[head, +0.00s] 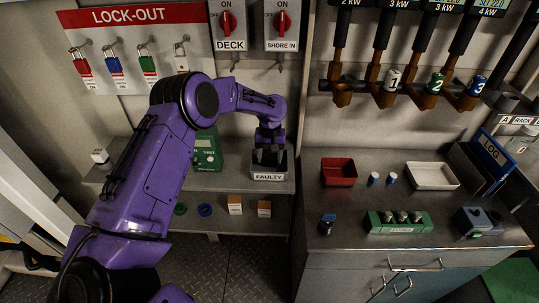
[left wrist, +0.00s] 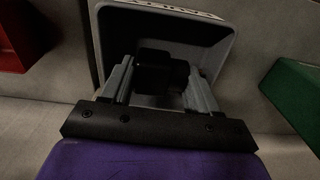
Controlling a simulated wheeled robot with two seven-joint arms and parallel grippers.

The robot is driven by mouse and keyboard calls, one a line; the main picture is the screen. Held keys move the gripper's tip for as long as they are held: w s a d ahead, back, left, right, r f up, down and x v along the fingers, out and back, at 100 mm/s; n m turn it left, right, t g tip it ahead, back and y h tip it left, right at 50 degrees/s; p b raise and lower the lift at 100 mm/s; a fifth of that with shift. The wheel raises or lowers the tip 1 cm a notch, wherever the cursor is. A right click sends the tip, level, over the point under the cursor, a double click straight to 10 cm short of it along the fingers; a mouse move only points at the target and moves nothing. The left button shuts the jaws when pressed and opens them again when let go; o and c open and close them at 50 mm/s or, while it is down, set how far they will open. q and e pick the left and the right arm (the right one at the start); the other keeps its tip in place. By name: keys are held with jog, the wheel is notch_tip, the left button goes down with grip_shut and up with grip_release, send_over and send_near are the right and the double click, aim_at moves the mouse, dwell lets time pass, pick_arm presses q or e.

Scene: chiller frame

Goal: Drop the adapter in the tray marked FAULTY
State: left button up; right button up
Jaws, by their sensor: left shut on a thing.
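The grey tray marked FAULTY (head: 269,177) stands on the shelf at the middle of the head view; its pale rim also shows in the left wrist view (left wrist: 225,60). My left gripper (head: 269,157) points down at the tray's opening, with its fingertips at about rim level. In the left wrist view its two grey fingers (left wrist: 160,85) are on either side of a dark block, seemingly the adapter (left wrist: 158,68). The block is in deep shadow, and I cannot tell whether it touches the tray floor. My right gripper is not in view.
A green device (head: 208,150) stands left of the tray. Orange-and-white boxes (head: 264,208) sit on the lower shelf. The counter to the right holds a red tray (head: 338,171), a white tray (head: 432,176) and a green holder (head: 402,222). A lock-out board (head: 140,45) hangs behind my arm.

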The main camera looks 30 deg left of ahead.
aim_at(270, 156)
pick_arm(q)
jog(key=shift+f, duration=0.15)
jog(key=shift+f, duration=0.35)
jog(key=o, duration=1.1)
notch_tip(270, 156, up, 13)
jog(key=shift+w+r+b, duration=0.1)
jog(key=shift+r+b, duration=0.1)
jog(key=shift+b, duration=0.55)
